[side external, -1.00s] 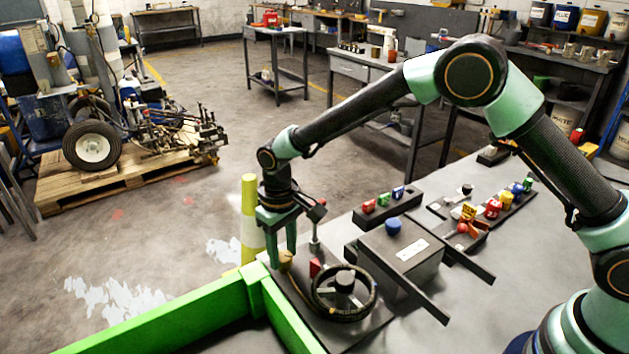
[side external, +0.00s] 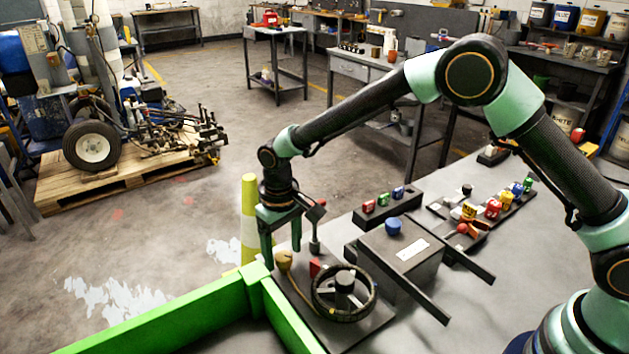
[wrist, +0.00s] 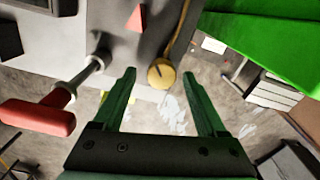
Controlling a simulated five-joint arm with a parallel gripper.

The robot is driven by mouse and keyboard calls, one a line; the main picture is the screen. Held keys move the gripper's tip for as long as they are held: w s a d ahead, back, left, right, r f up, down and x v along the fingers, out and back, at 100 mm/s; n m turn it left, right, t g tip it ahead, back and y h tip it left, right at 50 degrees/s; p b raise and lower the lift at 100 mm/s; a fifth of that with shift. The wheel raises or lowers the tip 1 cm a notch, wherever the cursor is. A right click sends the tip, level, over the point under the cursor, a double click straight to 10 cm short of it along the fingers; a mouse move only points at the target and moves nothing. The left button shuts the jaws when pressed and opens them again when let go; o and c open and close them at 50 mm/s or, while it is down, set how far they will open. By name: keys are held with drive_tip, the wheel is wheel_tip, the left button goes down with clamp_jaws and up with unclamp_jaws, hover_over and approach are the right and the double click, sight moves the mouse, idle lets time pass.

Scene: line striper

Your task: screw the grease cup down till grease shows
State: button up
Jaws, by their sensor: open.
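The grease cup is a small brass-yellow knob (side external: 285,260) on the grey plate near the green rail corner. It also shows in the wrist view (wrist: 161,74) as a round cap with a dark mark on its face. My gripper (side external: 282,250) is beside the cup in the side view. I cannot make out any grease.
A red-knobbed lever (wrist: 40,118) stands close beside my gripper. A red wedge (side external: 316,267) and a black handwheel (side external: 344,292) are on the same plate. The green rail (side external: 170,320) borders the plate. A grey box with a blue button (side external: 393,226) stands to the right.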

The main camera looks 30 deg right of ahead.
sight(287, 254)
wheel_tip(287, 254, up, 12)
idle(0.6)
drive_tip(key=shift+d+r, duration=0.1)
drive_tip(key=s+d+r+m+t, duration=0.1)
drive_tip(key=s+d+r, duration=0.2)
drive_tip(key=d+r, duration=0.25)
drive_tip(key=s+d+r+t, duration=0.1)
drive_tip(key=s+d+r, duration=0.25)
drive_tip(key=d, duration=0.25)
drive_tip(key=s+d+m+t, duration=0.1)
drive_tip(key=s+d+t, duration=0.2)
drive_tip(key=s+d, duration=0.6)
drive_tip(key=shift+s, duration=0.85)
